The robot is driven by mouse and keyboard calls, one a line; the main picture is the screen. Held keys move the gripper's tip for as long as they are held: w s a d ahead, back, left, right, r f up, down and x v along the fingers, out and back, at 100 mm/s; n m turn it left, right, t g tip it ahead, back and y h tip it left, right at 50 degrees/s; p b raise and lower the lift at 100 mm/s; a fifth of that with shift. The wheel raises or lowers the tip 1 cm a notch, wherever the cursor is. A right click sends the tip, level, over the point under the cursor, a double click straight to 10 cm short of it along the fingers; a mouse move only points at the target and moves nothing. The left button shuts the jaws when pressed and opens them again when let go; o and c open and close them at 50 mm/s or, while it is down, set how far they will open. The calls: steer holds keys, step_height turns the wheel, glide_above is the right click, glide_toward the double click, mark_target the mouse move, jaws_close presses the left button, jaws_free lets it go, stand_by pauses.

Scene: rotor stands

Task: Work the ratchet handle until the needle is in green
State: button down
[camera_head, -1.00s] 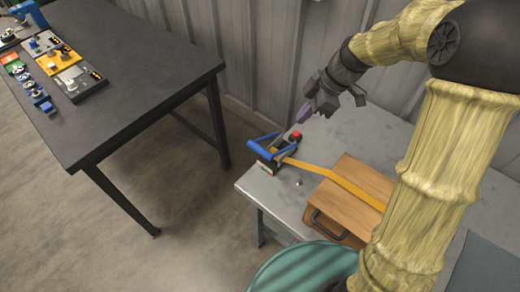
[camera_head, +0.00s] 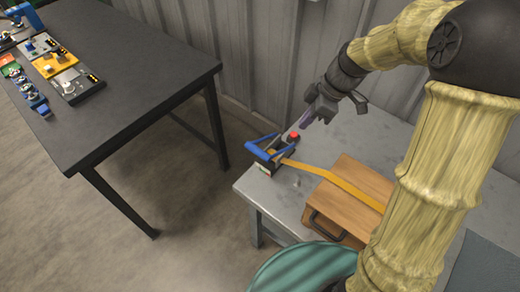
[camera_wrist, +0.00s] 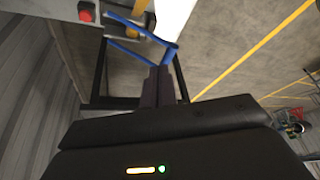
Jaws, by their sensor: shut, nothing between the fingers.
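The ratchet's blue handle (camera_head: 262,153) is a U-shaped frame at the left end of the grey bench, tilted up toward the left. A small gauge with red and green marks (camera_head: 264,168) sits under it; its needle is too small to read. An orange strap (camera_head: 335,178) runs from the ratchet over a wooden box. My gripper (camera_head: 305,121) is shut and empty, above and to the right of the handle. In the wrist view my gripper (camera_wrist: 160,82) has its fingers together, pointing toward the blue handle (camera_wrist: 148,32), with apparent overlap; contact cannot be told.
A red button (camera_head: 294,135) stands just behind the ratchet. The wooden box (camera_head: 325,202) with a dark handle fills the bench's middle. A corrugated wall (camera_head: 270,55) is close behind. A dark table (camera_head: 130,75) with several devices stands left, across a gap. A teal drum (camera_head: 300,270) is in front.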

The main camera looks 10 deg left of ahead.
steer(key=s+d+f+m+t+h, duration=0.2)
steer(key=s+d+m, duration=0.9)
steer(key=m, duration=0.7)
steer(key=shift+s+d+f+t+h, duration=0.35)
steer(key=shift+s+t+h, duration=0.25)
steer(key=shift+s+h, duration=0.6)
steer(key=shift+w, duration=0.15)
